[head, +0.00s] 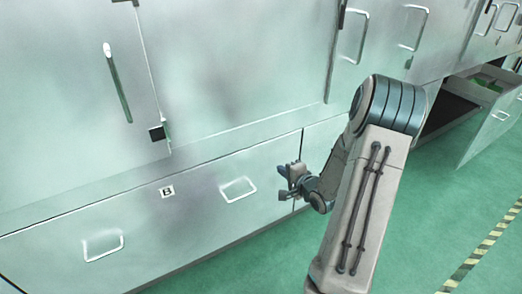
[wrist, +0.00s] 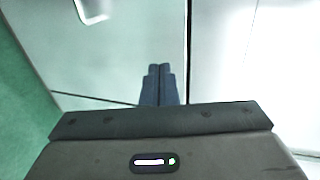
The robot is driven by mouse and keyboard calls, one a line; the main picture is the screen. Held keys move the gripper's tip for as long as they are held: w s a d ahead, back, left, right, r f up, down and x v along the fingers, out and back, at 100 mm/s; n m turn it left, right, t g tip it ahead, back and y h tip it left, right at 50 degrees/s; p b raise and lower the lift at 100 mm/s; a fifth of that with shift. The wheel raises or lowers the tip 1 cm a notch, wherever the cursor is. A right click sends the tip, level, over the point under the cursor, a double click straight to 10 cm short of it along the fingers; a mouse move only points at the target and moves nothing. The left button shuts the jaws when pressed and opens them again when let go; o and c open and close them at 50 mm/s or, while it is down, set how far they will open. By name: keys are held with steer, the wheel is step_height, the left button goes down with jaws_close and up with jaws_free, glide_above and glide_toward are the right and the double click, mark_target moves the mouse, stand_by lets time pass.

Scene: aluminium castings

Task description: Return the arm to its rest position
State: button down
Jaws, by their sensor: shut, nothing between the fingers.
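My gripper (head: 287,182) is in front of the lower metal drawer fronts in the head view, just right of a drawer handle (head: 238,189). In the wrist view my gripper (wrist: 160,68) has its two dark fingers together with nothing between them. A seam between metal panels runs just beyond the fingertips. My arm rises from the bottom of the head view, bends at a large elbow and reaches down to the gripper.
A drawer front marked B (head: 167,191) has another handle (head: 104,246) at left. Tall cabinet doors (head: 230,60) stand above. At far right a drawer (head: 490,130) is open with something green inside. The green floor (head: 430,215) is clear beside a striped line (head: 480,252).

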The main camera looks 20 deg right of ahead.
steer(key=s+a+r+n+g+h+p, duration=0.2)
steer(key=a+r+n+g+p, duration=0.15)
steer(key=r, duration=0.45)
steer(key=s+a+r+n+g+h+p, duration=0.25)
steer(key=a+r+n+p, duration=0.2)
steer(key=r, duration=0.35)
steer(key=s+a+r+n+g+y+p, duration=0.1)
steer(key=s+a+r+n, duration=0.3)
steer(key=s, duration=0.5)
steer(key=s+a+r+n+g+y+p, duration=0.2)
steer(key=s+a+r+n+g+p, duration=0.2)
steer(key=s+a+r, duration=0.4)
steer(key=s+a, duration=0.1)
steer(key=s, duration=0.1)
steer(key=shift+s+r+n+g, duration=0.25)
steer(key=shift+s+n+g, duration=0.05)
steer(key=shift+d, duration=0.1)
